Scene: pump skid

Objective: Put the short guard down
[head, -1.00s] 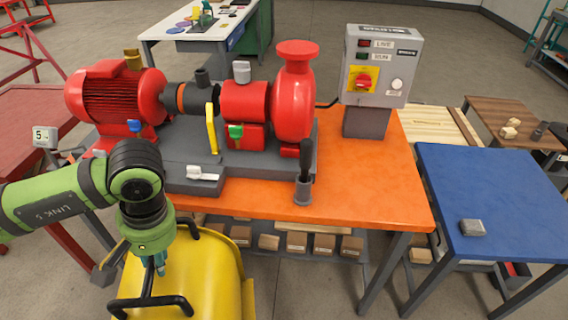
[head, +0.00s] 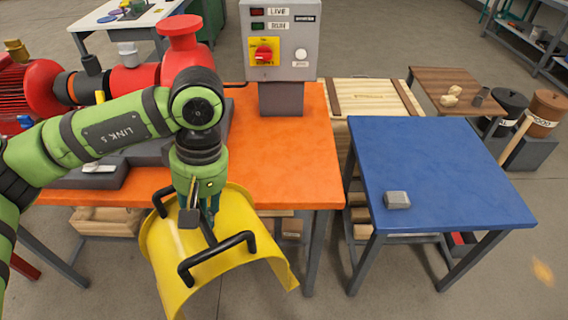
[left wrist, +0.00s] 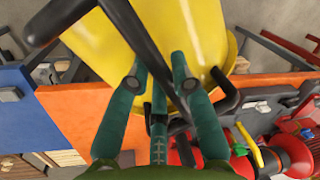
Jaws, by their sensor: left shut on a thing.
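The short guard (head: 237,215) is a curved yellow shell with black handles, seen in the head view in front of the orange bench (head: 285,150). My left gripper (head: 203,222) is over the top of the guard, shut on its black bar, and the guard hangs from it. In the left wrist view the guard (left wrist: 191,30) fills the top middle, and the black bar passes between the fingers of my left gripper (left wrist: 155,75). The fingertips are partly hidden by the bar. My right gripper is not in view.
A blue table (head: 430,170) stands to the right, bare except for a small grey block (head: 397,200) near its left front. A control box (head: 281,40) and the red pump (head: 187,55) stand on the bench.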

